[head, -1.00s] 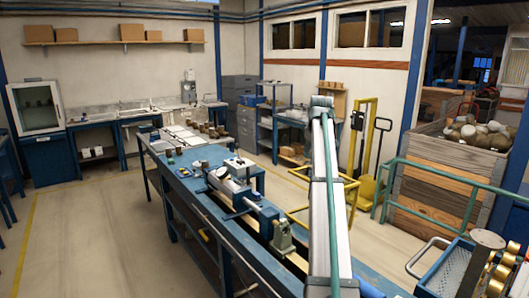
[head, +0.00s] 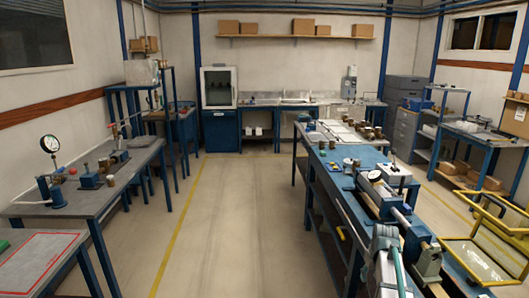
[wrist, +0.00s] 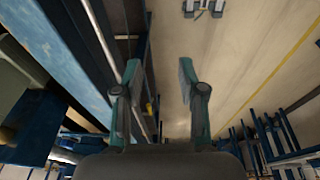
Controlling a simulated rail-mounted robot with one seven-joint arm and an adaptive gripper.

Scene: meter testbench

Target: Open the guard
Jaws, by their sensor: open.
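A yellow frame with a clear panel (head: 482,262), which looks like the guard, is at the right edge of the head view, beside the blue bench (head: 345,195). An upper yellow bar (head: 490,196) stands above the panel. Part of the frame is cut off by the picture edge, so I cannot tell how far it is open. My gripper (wrist: 159,85) is open and empty in the wrist view, over the floor beside the bench. The guard is not recognisable in the wrist view. My arm shows at the bottom right of the head view.
A left bench (head: 130,160) carries a pressure gauge (head: 50,144) and fittings. The floor aisle (head: 235,215) between the benches is clear. A glass-fronted cabinet (head: 219,88) stands at the back.

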